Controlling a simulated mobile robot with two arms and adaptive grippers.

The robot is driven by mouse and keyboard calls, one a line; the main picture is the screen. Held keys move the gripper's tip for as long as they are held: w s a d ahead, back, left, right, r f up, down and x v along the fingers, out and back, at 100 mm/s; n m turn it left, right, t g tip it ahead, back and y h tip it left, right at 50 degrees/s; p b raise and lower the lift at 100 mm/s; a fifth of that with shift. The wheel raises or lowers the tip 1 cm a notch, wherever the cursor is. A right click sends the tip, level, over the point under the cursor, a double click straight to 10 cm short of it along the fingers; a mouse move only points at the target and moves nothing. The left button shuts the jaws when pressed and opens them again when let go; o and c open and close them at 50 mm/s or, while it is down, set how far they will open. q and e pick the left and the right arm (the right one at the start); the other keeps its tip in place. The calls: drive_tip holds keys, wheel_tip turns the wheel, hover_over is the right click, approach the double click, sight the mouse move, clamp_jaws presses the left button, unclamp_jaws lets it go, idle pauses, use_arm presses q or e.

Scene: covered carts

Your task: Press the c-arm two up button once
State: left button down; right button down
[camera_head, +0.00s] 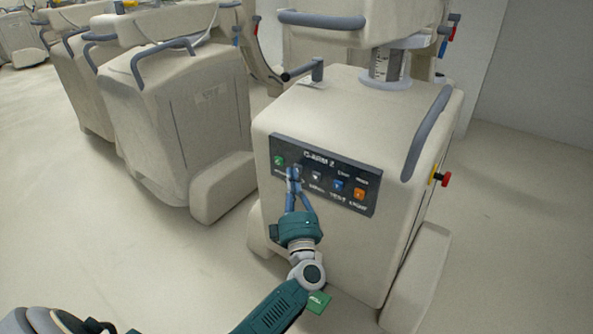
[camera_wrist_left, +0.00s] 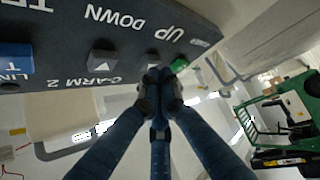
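The C-arm 2 control panel (camera_head: 325,176) is a dark plate on the front of a beige cart, with a row of buttons. In the left wrist view the panel (camera_wrist_left: 60,35) appears upside down, with the labels UP and DOWN readable. The grey up button (camera_wrist_left: 153,59) is partly hidden behind my fingertips. My left gripper (camera_head: 294,174) is in front of the panel at that button; its fingertips (camera_wrist_left: 158,76) are together with nothing between them. I cannot tell whether they touch the button. My right gripper is in neither view.
The grey down button (camera_head: 316,176) is right of my fingertips and a green button (camera_head: 279,160) is left. Blue (camera_head: 338,185) and orange (camera_head: 359,194) buttons lie farther right. A red knob (camera_head: 445,180) sticks out of the cart's side. Another covered cart (camera_head: 185,125) stands left.

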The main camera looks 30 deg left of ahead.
use_arm(q)
drive_tip(key=shift+w, duration=0.25)
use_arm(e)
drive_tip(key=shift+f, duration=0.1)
use_arm(q)
drive_tip(key=shift+s+r, duration=0.1)
idle(0.4)
drive_tip(key=shift+s+p, duration=0.5)
drive_tip(key=shift+s, duration=0.3)
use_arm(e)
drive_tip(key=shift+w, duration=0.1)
